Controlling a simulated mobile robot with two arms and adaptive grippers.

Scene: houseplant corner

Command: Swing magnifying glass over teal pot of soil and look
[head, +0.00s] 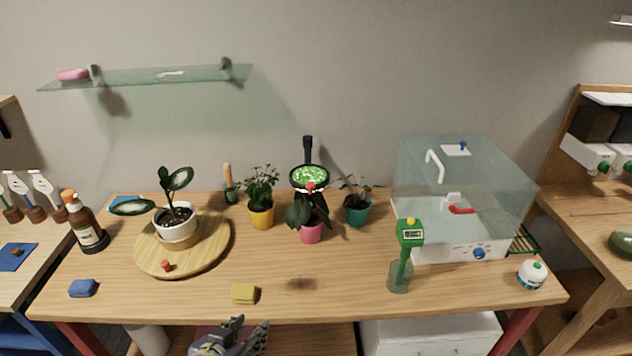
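The magnifying glass (310,188) is a dark-rimmed lens with a red knob on its front edge, on a black upright arm at the back of the table. Bright green shows through the lens. It hangs over the plant in the pink pot (311,233). The teal pot (356,214) stands just to its right, apart from the lens, with a small, sparse plant in it. Its soil is hard to make out. My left gripper (252,325) is at the bottom edge, in front of the table, with its fingertips apart and nothing between them. My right gripper is out of view.
A yellow pot (260,217) stands left of the pink one. A white pot sits on a round wooden turntable (215,247). A green-topped meter (404,255) and a clear-covered box (470,190) stand right. A yellow sponge (244,294) lies in front. The front middle is mostly clear.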

